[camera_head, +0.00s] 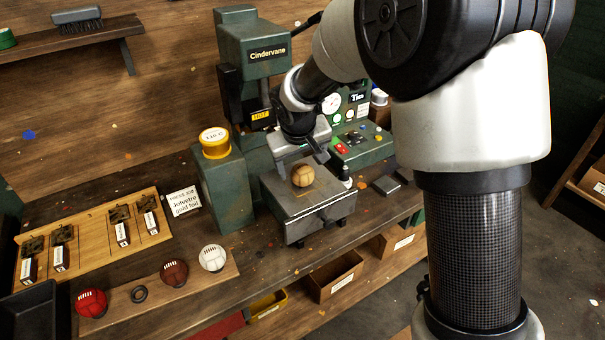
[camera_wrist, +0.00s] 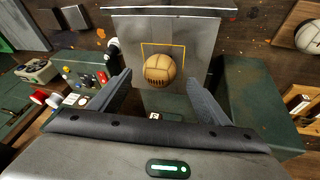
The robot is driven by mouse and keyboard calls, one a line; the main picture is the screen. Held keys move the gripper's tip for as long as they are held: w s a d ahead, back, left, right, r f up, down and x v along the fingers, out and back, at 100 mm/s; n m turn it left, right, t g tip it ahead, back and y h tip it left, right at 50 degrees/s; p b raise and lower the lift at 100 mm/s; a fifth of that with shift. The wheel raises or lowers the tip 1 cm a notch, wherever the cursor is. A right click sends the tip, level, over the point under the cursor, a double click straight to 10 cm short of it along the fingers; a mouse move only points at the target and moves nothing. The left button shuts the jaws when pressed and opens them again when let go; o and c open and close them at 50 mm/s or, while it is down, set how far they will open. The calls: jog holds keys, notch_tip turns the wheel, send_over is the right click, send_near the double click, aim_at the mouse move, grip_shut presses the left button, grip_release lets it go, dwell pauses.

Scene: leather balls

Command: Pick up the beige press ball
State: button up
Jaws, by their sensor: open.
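The beige press ball (camera_head: 303,176) rests on the flat metal plate (camera_head: 325,192) of the green press. In the wrist view the ball (camera_wrist: 160,69) sits at a yellow outline on the plate (camera_wrist: 203,50), with a row of dark marks on its near side. My gripper (camera_head: 318,152) is just above and behind the ball in the head view. In the wrist view my gripper (camera_wrist: 158,97) is open, one finger on each side, with the ball centred ahead of and between the fingertips. I see no contact with the ball.
The press column (camera_head: 250,75) stands close behind my gripper. A green post with a yellow cap (camera_head: 215,143) is at left, and a control box (camera_head: 365,145) at right. A wooden board (camera_head: 228,270) holds red, brown and white balls. Small dark blocks (camera_head: 386,185) lie right of the plate.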

aim_at(302, 170)
jog(key=x, duration=0.4)
jog(key=shift+w+f, duration=0.1)
jog(key=shift+f, duration=0.2)
jog(key=shift+c, duration=0.5)
jog(key=c, duration=1.1)
jog(key=shift+r, duration=0.15)
